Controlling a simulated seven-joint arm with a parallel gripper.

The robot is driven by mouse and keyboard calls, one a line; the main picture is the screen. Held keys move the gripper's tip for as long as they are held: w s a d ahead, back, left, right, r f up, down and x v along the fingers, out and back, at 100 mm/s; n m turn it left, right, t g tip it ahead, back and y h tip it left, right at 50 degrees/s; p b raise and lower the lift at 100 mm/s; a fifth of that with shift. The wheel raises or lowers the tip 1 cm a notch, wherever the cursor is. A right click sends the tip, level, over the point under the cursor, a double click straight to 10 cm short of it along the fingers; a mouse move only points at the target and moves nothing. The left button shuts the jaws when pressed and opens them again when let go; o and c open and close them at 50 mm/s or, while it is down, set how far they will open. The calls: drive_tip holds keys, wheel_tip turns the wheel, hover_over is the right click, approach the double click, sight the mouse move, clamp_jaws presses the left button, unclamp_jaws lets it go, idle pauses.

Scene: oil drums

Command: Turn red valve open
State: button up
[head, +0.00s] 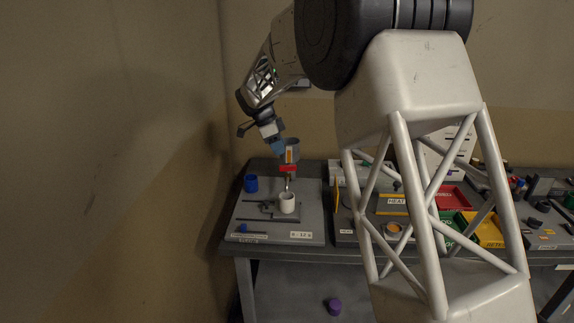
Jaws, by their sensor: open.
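The red valve (288,168) is a small red bar below a grey cylinder (292,145) with an orange label, at the back of the left workbench panel. A thin spout shows under it, above a white cup (287,203). My gripper (277,146) points down from the upper left, just above and left of the valve, beside the grey cylinder. It is small in this view, and its fingers are hard to make out. It appears empty. I cannot tell whether it touches the cylinder. Nothing clearly covers the red valve.
A blue cup (251,183) stands left of the white cup. Red (451,197) and yellow (482,229) trays and other small items crowd the bench at right, partly behind my arm. A wall stands close at left. A purple object (333,306) lies below the bench top.

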sight(288, 166)
drive_tip(key=shift+f, duration=0.1)
drive_tip(key=shift+x, duration=3.8)
clamp_jaws()
